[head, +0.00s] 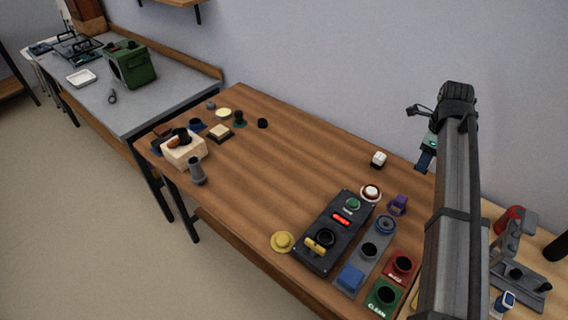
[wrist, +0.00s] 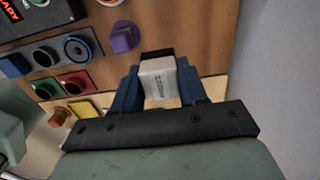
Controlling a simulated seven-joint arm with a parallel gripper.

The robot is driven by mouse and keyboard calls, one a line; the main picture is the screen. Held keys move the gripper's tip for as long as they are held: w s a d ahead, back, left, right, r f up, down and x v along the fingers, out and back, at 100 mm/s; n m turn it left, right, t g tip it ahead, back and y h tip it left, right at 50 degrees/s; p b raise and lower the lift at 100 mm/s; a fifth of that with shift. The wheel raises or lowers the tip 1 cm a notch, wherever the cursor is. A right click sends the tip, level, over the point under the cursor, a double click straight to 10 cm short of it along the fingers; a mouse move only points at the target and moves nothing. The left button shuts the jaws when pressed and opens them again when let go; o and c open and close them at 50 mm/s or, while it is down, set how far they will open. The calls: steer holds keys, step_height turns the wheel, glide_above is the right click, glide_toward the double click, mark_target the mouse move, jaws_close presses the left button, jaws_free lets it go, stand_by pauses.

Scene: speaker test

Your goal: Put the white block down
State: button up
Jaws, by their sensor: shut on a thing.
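My gripper (wrist: 160,82) is shut on the white block (wrist: 158,78) in the wrist view. Its two blue fingers are on either side of the block, which has a dark far end and faint print on its near face. In the head view my gripper (head: 425,161) is over the right end of the brown table (head: 300,150), near the wall. The held block cannot be made out there, and its height above the surface cannot be told.
A small white and black piece (head: 378,159) stands apart on the table, left of my gripper. The table's middle is clear. The wall (wrist: 270,80) is close at right.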

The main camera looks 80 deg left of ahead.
steer(key=shift+f, duration=6.3)
steer(key=o, duration=0.6)
steer(key=shift+f, duration=0.15)
steer(key=o, duration=0.5)
steer(key=shift+c, duration=0.2)
step_height(320, 180, up, 12)
steer(key=shift+r, duration=0.2)
